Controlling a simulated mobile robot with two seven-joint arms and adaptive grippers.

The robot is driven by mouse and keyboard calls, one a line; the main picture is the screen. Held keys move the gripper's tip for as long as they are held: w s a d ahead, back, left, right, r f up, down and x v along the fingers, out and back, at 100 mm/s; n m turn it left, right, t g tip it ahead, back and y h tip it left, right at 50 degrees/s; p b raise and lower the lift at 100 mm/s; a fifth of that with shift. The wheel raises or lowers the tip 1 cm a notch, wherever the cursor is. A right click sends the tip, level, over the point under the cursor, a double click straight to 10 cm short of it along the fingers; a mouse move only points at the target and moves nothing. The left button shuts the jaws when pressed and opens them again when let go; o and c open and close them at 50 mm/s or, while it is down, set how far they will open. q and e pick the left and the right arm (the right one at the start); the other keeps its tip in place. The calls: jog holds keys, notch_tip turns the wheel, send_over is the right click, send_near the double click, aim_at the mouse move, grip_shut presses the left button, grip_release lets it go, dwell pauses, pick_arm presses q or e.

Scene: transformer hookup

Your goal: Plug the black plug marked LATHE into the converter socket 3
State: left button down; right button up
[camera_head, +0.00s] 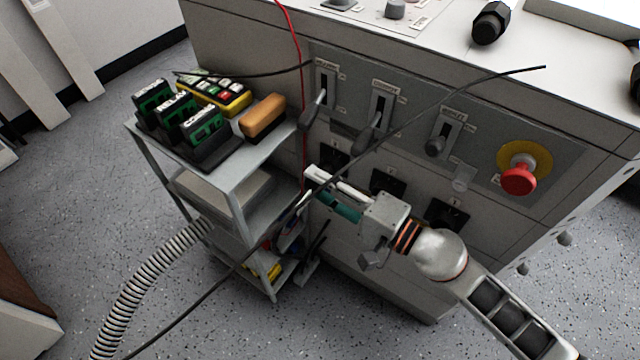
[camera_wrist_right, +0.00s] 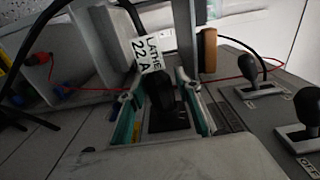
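My right gripper (camera_head: 318,184) reaches left along the cabinet's front face, close to the leftmost black socket (camera_head: 335,155). In the right wrist view its two teal-padded fingers (camera_wrist_right: 160,100) stand apart on either side of a black plug (camera_wrist_right: 163,92). The gap shows on the plug's left, so the fingers look open around it. A white tag reading LATHE 22 A (camera_wrist_right: 147,54) is at the plug's cable. A dark square frame lies behind the plug; whether the plug sits in it cannot be told. A middle socket (camera_head: 388,183) and a right socket (camera_head: 447,213) show too. My left gripper is out of view.
Levers (camera_head: 378,118) and a red emergency button (camera_head: 519,178) stick out above the sockets. A grey shelf cart (camera_head: 240,168) at the left carries black-green labelled blocks, a yellow remote and an orange-brown block (camera_head: 263,117). A black cable crosses near the gripper; a red wire hangs behind.

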jog(key=shift+w+d+r, duration=0.1)
jog(key=shift+r, duration=0.2)
jog(key=shift+s+f, duration=0.1)
jog(key=shift+s, duration=0.15)
jog(key=shift+a, duration=0.2)
jog(key=c, duration=0.8)
jog(key=shift+s+f, duration=0.1)
jog(key=shift+c, duration=0.2)
jog(key=shift+w+d, duration=0.2)
jog(key=shift+w, duration=0.2)
jog(key=shift+c, duration=0.2)
dwell(0.5)
jog(key=shift+s+a, duration=0.1)
jog(key=shift+s, duration=0.05)
jog(key=shift+s+a+p, duration=0.35)
jog(key=shift+s+a, duration=0.3)
jog(key=shift+s, duration=0.2)
